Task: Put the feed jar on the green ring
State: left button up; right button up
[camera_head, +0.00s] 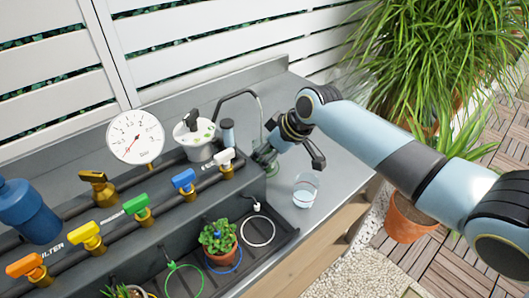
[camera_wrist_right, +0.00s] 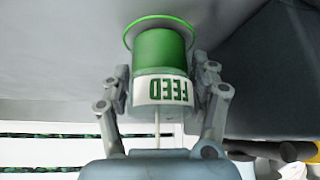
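The feed jar, a green jar with a white FEED label, fills the middle of the right wrist view (camera_wrist_right: 160,55); in the head view it is a small green shape (camera_head: 264,157) by the sink corner. My right gripper (camera_wrist_right: 162,80) has one finger on each side of the jar, very close to its label; I cannot tell whether they press on it. In the head view my right gripper (camera_head: 272,146) reaches the jar from above right. The green ring (camera_head: 184,281) lies on the dark tray at the bottom, empty in its visible part. My left gripper is not in view.
A potted plant (camera_head: 218,239) stands on the blue ring (camera_head: 224,262). The white ring (camera_head: 258,231) is empty. A clear glass (camera_head: 305,190) stands on the counter right of the jar. Pipes with coloured valves (camera_head: 137,208) run left of the tray. A tap (camera_head: 240,93) stands behind the jar.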

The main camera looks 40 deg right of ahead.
jog(key=shift+o, duration=1.3)
jog(key=shift+r, duration=0.2)
jog(key=p+v, duration=0.1)
jog(key=v, duration=1.1)
jog(key=shift+a, duration=0.1)
